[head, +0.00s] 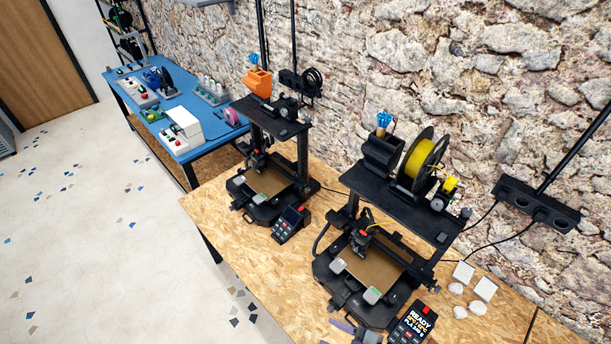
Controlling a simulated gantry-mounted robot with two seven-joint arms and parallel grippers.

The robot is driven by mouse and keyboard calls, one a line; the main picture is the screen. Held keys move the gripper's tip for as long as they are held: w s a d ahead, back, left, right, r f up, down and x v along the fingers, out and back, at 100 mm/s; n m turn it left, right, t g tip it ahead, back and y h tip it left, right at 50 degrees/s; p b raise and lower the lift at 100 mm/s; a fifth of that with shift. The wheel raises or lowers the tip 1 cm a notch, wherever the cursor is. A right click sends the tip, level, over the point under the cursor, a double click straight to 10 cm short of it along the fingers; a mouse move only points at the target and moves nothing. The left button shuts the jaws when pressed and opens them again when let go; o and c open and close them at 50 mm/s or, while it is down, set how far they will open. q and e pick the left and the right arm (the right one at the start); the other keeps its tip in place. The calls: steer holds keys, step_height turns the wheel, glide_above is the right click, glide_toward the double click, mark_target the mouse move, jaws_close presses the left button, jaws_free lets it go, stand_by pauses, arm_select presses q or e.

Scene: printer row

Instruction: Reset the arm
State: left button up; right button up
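Neither of my arms nor grippers can be made out in the head view. A small dark object (367,337) with a greyish flat piece (342,326) beside it is cut off by the bottom edge, in front of the nearer printer. I cannot tell what it is. The nearer black 3D printer (393,200) stands on the wooden bench (236,252), with a yellow filament spool (420,160) on top. Its build plate (374,266) looks empty.
A second black printer (270,127) with an orange holder (258,82) stands farther left. A display unit (412,325) reading "READY" sits at the bottom. A blue table (205,140) holds small items. The floor (100,240) at left is clear.

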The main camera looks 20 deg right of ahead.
step_height(320, 180, up, 5)
steer(key=w+m+h, duration=0.2)
steer(key=m+h, duration=0.2)
steer(key=s+d+m+g+h, duration=0.3)
steer(key=s+d+m+g, duration=0.2)
steer(key=s, duration=0.4)
steer(key=shift+d+f+g+h, duration=0.35)
steer(key=shift+d+g, duration=0.2)
steer(key=shift+g, duration=0.55)
steer(key=shift+s+f, duration=0.1)
